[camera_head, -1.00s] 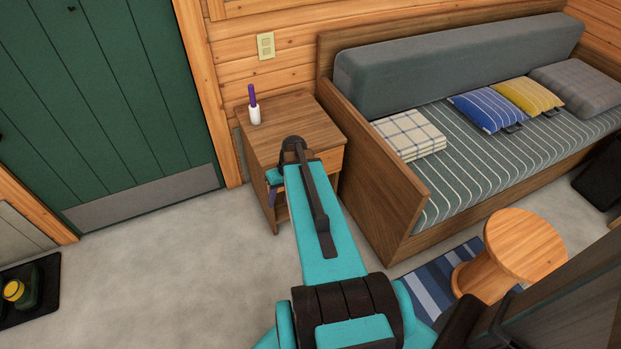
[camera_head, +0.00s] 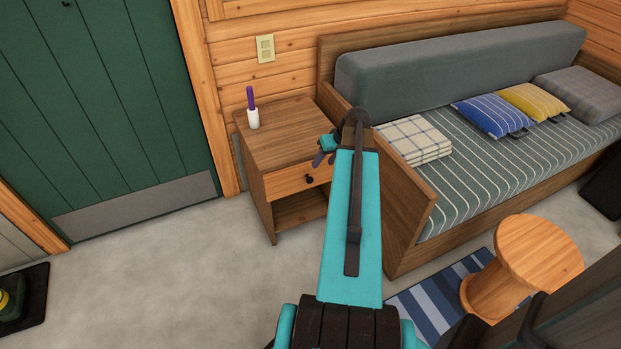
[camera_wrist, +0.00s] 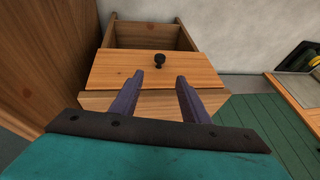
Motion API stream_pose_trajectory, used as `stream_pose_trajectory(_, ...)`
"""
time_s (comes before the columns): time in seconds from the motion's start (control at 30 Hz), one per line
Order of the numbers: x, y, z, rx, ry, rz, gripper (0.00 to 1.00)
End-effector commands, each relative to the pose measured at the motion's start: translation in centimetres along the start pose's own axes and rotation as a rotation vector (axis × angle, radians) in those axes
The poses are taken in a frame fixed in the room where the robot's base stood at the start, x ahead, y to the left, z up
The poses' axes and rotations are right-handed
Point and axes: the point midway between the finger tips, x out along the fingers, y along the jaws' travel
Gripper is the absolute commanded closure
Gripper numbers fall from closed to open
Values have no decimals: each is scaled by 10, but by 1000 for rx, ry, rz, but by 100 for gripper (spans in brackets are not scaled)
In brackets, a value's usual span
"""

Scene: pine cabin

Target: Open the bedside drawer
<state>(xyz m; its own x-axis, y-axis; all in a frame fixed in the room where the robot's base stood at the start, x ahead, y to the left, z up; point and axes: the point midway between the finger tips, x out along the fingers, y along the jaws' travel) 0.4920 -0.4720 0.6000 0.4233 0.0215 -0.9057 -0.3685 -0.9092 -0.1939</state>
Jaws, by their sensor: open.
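The bedside table (camera_head: 285,130) is brown wood and stands between the green door and the daybed. Its drawer front (camera_head: 290,183) is lighter wood with a small dark knob (camera_head: 309,180), and looks closed and flush. My gripper (camera_head: 320,160) is at the right of the drawer, level with the table's front edge. In the wrist view my gripper (camera_wrist: 160,78) is open and empty, its two purple fingers pointing toward the drawer front (camera_wrist: 120,68). The knob (camera_wrist: 159,60) appears between and just beyond the fingertips, with no visible contact.
A white holder with a purple item (camera_head: 252,115) stands on the table top. An open shelf (camera_head: 298,208) is below the drawer. The daybed's wooden end panel (camera_head: 405,220) is close on the right. The floor (camera_head: 180,270) at front left is clear. A round stool (camera_head: 530,250) stands further right.

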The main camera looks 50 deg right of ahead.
Motion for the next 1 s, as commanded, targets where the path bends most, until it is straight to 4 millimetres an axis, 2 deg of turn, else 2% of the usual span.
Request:
stream_pose_trajectory(0.37, 11, 0, 0, 0, -1, 0, 58)
stream_pose_trajectory(0.57, 34, 1, 0, 1, -2, 0, 58)
stream_pose_trajectory(1.0, 96, 1, 0, 1, -2, 0, 58)
